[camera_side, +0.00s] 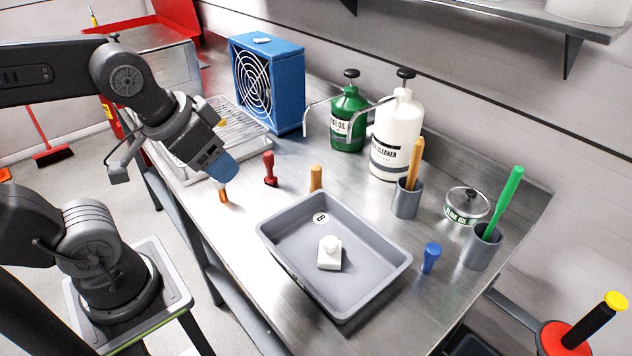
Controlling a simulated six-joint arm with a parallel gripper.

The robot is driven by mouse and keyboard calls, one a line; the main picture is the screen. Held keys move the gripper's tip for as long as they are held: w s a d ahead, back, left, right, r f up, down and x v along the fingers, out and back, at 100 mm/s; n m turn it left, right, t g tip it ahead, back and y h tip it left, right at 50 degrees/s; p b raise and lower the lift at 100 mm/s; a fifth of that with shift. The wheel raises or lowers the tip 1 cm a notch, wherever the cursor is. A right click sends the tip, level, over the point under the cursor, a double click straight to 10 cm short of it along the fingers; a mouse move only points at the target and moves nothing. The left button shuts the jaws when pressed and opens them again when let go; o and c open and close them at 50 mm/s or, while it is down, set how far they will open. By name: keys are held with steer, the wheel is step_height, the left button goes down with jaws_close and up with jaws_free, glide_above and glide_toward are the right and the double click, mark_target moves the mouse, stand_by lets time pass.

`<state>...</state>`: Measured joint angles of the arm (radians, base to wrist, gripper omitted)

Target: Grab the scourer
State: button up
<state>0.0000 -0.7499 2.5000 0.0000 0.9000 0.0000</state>
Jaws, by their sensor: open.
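A small white block with a round knob (329,254) sits in the grey tray (385,277); it may be the scourer, but I cannot tell for sure. The tray has a round white label on its inner wall. My gripper (222,167), with a blue end, is at the upper left, above the bench and apart from the tray. It is open, and I see nothing held in it. A small orange and white piece (223,195) stands just below its tip.
A red knob-handled piece (269,169), an orange handle (316,178) and a blue piece (431,258) stand around the tray. Green (348,118) and white (398,135) pump bottles, grey cups (406,199) and a lidded tin (467,206) stand behind and right. A blue fan box (285,85) is at the back.

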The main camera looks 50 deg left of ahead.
steer(key=n+g, duration=0.6)
steer(key=n, duration=1.4)
glide_above(316, 167)
step_height(316, 167, down, 5)
step_height(316, 167, down, 14)
steer(key=shift+c, duration=0.4)
steer(key=c, duration=0.9)
